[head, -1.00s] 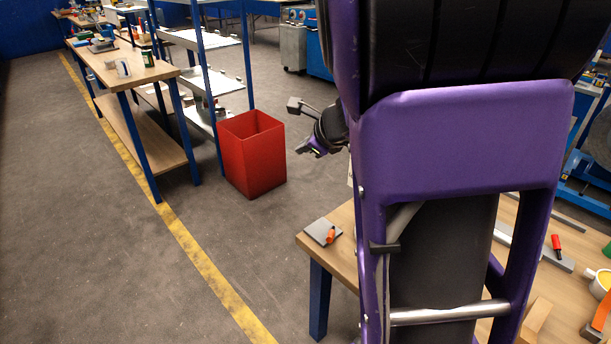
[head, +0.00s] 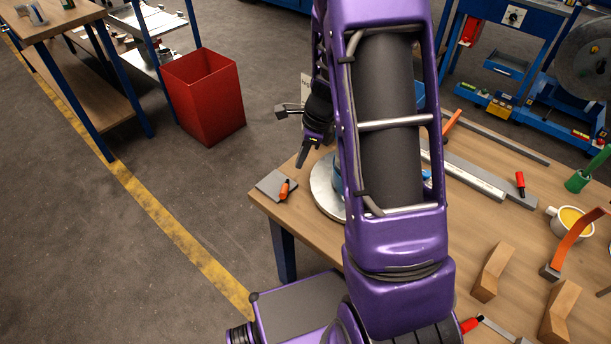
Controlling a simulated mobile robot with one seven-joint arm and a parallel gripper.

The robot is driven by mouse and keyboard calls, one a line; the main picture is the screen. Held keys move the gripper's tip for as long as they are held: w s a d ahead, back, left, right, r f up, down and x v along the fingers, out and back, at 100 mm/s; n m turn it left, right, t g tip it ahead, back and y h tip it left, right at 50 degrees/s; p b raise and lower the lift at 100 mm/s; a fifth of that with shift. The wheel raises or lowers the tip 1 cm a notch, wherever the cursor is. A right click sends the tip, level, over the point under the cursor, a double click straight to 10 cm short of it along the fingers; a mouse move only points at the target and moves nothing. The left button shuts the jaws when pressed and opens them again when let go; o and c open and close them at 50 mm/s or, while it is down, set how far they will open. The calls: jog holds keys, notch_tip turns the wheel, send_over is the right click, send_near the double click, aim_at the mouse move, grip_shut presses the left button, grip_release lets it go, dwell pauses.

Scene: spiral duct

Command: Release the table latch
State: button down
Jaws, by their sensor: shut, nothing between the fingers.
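My gripper (head: 302,159) points down above the left end of the wooden workbench (head: 457,215). It is shut and empty. A grey plate with a small orange handle (head: 284,188) lies at the bench's left corner, below and left of my fingers. A pale round disc (head: 323,190) lies just right of it, mostly hidden behind my arm. A long grey metal bar (head: 470,177) runs across the bench, with a red-handled lever (head: 520,184) near its right end. I cannot tell for sure which of these handles is the table latch.
A white cup with yellow contents (head: 567,221), angled wooden blocks (head: 490,272) and an orange curved piece (head: 577,241) are on the bench's right. A red bin (head: 203,95) stands on the floor behind left.

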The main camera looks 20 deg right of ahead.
aim_at(284, 191)
jog(key=shift+d+f, duration=0.4)
jog(key=shift+f, duration=0.1)
jog(key=shift+f, duration=0.15)
jog(key=b+x, duration=0.1)
jog(key=x, duration=0.8)
jog(key=shift+s+a+f+b, duration=0.15)
jog(key=shift+f+b, duration=0.2)
jog(key=shift+f, duration=0.05)
